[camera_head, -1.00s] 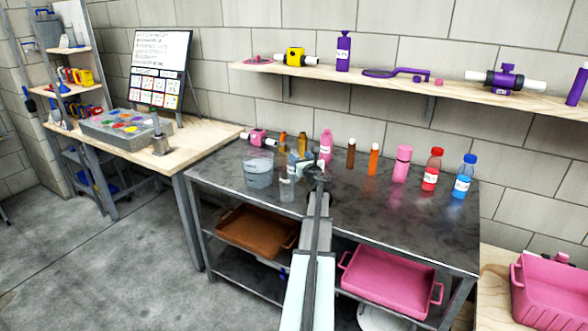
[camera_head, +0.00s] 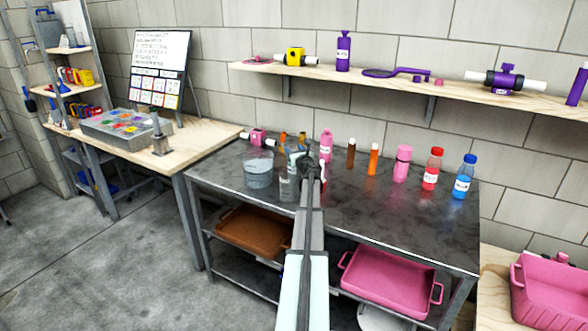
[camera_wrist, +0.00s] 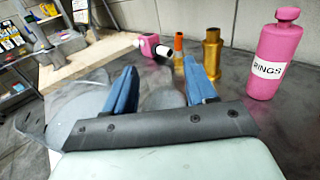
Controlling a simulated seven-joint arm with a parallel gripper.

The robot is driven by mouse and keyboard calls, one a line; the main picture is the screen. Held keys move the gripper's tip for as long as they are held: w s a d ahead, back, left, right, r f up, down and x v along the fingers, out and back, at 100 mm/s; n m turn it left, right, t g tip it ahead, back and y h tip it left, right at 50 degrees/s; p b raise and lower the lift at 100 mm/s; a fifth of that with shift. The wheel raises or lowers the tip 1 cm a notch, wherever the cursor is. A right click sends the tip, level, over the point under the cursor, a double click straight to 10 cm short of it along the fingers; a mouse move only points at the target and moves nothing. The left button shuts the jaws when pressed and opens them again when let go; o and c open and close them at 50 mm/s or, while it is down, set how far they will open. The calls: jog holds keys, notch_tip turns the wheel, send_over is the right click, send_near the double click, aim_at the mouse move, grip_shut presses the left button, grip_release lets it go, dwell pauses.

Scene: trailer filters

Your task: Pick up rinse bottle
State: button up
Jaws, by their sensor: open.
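My gripper (camera_head: 298,155) is over the back middle of the dark metal table (camera_head: 400,217). In the wrist view its two blue fingers (camera_wrist: 161,84) are apart, with no solid object held between them. A clear bottle (camera_head: 287,188) stands just left of my gripper in the head view; its label is unreadable. A pink bottle (camera_head: 326,147) stands behind my gripper; in the wrist view this pink bottle (camera_wrist: 268,62) is upright, right of the fingers, with a label that looks like "RINGS". I cannot tell for sure which one is the rinse bottle.
A clear bucket (camera_head: 258,172) stands left of the clear bottle. A pink-and-white fitting (camera_wrist: 153,46) and a gold fitting (camera_wrist: 212,52) are behind the fingers. Red (camera_head: 432,170) and blue (camera_head: 464,177) bottles stand at the right. The table's front right is clear.

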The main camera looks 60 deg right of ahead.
jog(key=shift+c, duration=0.5)
grip_shut()
